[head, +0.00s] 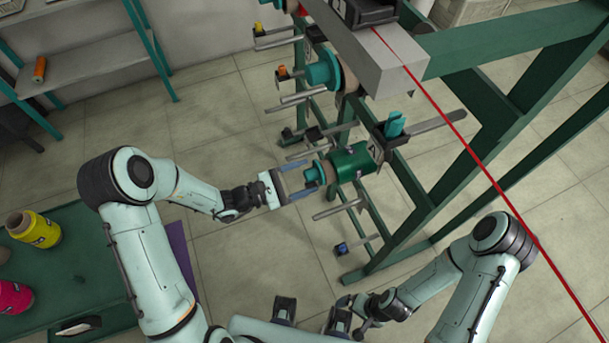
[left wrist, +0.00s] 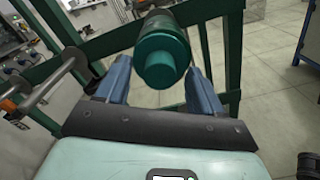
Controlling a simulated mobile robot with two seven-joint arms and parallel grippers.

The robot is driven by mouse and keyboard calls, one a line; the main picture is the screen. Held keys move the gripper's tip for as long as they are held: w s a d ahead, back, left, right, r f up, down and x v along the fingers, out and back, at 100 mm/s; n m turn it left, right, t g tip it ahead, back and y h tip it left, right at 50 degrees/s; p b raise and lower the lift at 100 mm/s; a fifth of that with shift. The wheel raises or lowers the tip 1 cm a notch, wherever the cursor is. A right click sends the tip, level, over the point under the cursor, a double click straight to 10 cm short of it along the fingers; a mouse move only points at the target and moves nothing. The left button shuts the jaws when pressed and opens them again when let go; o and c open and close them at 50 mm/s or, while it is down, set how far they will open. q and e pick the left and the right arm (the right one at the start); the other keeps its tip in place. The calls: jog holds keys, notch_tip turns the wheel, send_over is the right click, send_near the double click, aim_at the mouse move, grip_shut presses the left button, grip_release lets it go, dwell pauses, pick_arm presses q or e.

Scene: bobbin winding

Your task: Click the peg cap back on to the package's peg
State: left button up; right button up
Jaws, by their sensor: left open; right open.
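The teal peg cap (head: 315,174) is at the near end of the dark green package (head: 353,163), which sits on a peg of the green rack. In the left wrist view the round cap (left wrist: 160,62) faces the camera, with the package (left wrist: 164,24) directly behind it. I cannot tell whether the cap is fully seated. My left gripper (head: 299,184) is open, its blue fingers (left wrist: 160,85) on either side of the cap with gaps visible. My right gripper (head: 345,312) is open and empty, low and away from the package.
The rack (head: 440,205) carries several bare pegs and another teal cap (head: 322,72) above. A red strand (head: 480,165) crosses the right side. A table with a yellow cone (head: 36,230) and pink cone (head: 12,297) is at left. Floor between is clear.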

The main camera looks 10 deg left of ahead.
pick_arm(q)
jog(key=b+v, duration=0.1)
jog(key=v, duration=1.1)
jog(key=shift+s+a, duration=0.2)
jog(key=shift+a, duration=0.05)
jog(key=shift+f, duration=0.1)
jog(key=s+d+f+m+g+y+p, duration=0.1)
jog(key=s+d+f+m+g+y, duration=0.2)
jog(key=s+f+g, duration=0.4)
jog(key=s+d+f+m+g+y, duration=0.1)
jog(key=s+d+f+m+g, duration=0.3)
jog(key=s+f, duration=0.55)
notch_tip(320, 180, down, 11)
jog(key=s+m+y+p, duration=0.1)
jog(key=s+m+y, duration=0.1)
jog(key=m+y, duration=0.5)
jog(key=shift+d+r+m, duration=0.2)
jog(key=shift+d+m, duration=0.05)
jog(key=shift+m, duration=0.15)
